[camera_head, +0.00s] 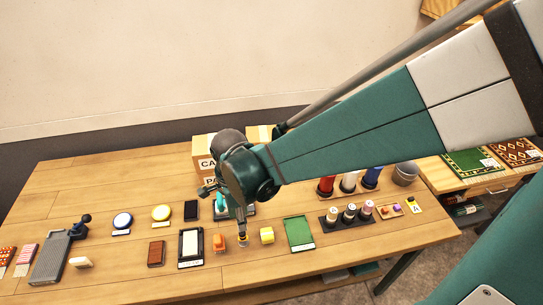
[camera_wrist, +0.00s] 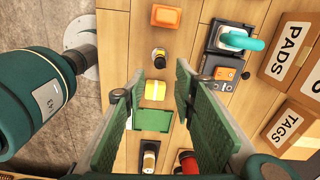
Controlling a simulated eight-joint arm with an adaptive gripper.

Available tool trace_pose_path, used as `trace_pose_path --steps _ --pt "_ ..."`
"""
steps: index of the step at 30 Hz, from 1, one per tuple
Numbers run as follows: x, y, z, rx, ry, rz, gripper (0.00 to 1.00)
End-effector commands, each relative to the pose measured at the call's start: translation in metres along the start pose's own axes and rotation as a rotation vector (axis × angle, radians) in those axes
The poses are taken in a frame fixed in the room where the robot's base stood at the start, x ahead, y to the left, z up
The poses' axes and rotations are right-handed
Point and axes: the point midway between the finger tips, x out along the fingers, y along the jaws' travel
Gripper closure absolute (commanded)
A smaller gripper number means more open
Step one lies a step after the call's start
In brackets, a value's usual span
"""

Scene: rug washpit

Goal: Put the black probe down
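The piece lies beyond the fingertips in the wrist view; I cannot tell the exact height gap.
A green mat (camera_head: 299,234) lies right of the yellow block. A rack of spools (camera_head: 347,221) and a grey bucket (camera_head: 405,174) stand further right. Cardboard boxes (camera_wrist: 292,52) stand behind. A black-framed tray (camera_head: 191,248) lies left. The table's front strip is clear.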

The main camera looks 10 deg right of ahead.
Motion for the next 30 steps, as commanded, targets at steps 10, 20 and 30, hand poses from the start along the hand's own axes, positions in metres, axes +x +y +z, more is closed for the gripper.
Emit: trace_pose_path --steps 10,20,30 --pt "-0.024 0.001 -0.022 -0.129 -0.011 -0.055 0.72" --pt "-0.063 0.006 -0.063 -0.383 0.001 -0.162 0.72" --pt "-0.100 0.018 -0.103 -0.648 0.060 -0.271 0.72"
